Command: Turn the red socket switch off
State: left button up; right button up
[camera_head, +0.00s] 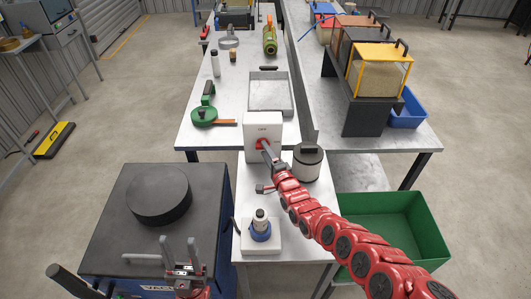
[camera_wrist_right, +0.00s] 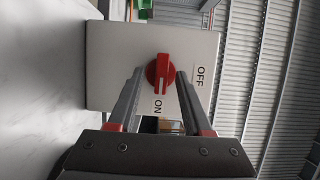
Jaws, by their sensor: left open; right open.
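The red socket switch (camera_head: 262,143) is a rotary knob on the front of a white box (camera_head: 263,125) on the bench. In the right wrist view the knob (camera_wrist_right: 160,73) has its grip in line with the ON label (camera_wrist_right: 158,107), and its pale mark lies at that end. The OFF label (camera_wrist_right: 201,76) is to its right. My right gripper (camera_head: 266,150) is open in front of the box. Its fingertips (camera_wrist_right: 160,74) lie either side of the knob, with gaps visible. My left gripper (camera_head: 180,252) is open and empty near the dark block, far from the switch.
A dark-lidded canister (camera_head: 307,162) stands close to my right gripper. A white-based device with a blue ring (camera_head: 261,228) sits on the front bench. A grey tray (camera_head: 270,92) is behind the box. A green bin (camera_head: 385,225) is at right, and a dark block with a disc (camera_head: 160,194) at left.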

jog(key=shift+w+a+r, duration=0.1)
jog(key=shift+w, duration=0.1)
grip_shut()
dwell(0.5)
